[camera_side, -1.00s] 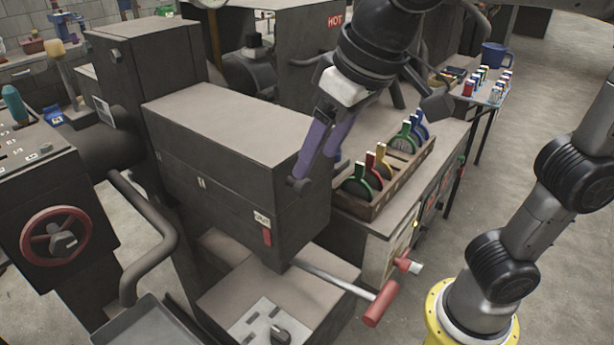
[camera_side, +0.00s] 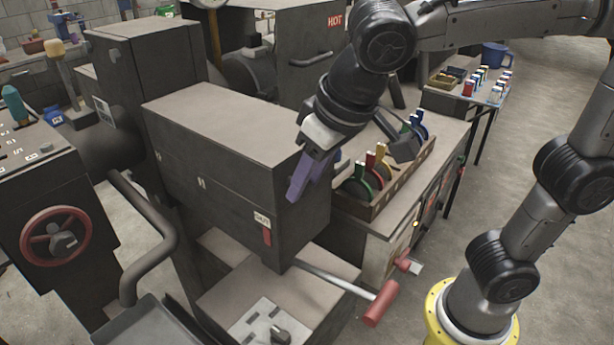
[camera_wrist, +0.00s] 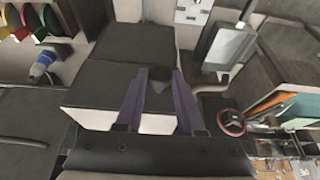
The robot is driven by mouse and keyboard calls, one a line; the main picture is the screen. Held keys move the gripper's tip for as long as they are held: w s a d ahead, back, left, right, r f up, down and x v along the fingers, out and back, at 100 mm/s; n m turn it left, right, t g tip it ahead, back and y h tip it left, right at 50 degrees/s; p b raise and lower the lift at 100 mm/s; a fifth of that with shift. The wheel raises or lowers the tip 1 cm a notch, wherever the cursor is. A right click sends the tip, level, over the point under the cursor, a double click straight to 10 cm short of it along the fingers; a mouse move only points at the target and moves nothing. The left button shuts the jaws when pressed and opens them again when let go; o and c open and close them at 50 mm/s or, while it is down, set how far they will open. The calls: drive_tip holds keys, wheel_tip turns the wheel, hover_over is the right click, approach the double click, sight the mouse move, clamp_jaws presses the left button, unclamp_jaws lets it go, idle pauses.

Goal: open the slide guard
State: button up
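The large dark grey box housing (camera_side: 205,180) in the middle of the side view carries a small white label (camera_side: 262,218) with a red tab below it. A seam runs along its side; I take this housing to be the slide guard, but cannot tell for sure. My gripper (camera_side: 297,188), with purple fingers, points down at the housing's right end face. In the wrist view the two fingers (camera_wrist: 160,80) stand apart with a small dark knob (camera_wrist: 160,73) between their tips. I cannot tell whether they press on it. The knob is hidden in the side view.
A rack of coloured round-headed tools (camera_side: 375,180) stands on the bench close right of my gripper. A red-handled lever (camera_side: 380,302) sticks out below the housing. A red handwheel (camera_side: 55,236) is at far left.

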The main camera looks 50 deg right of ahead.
clamp_jaws()
idle(1.0)
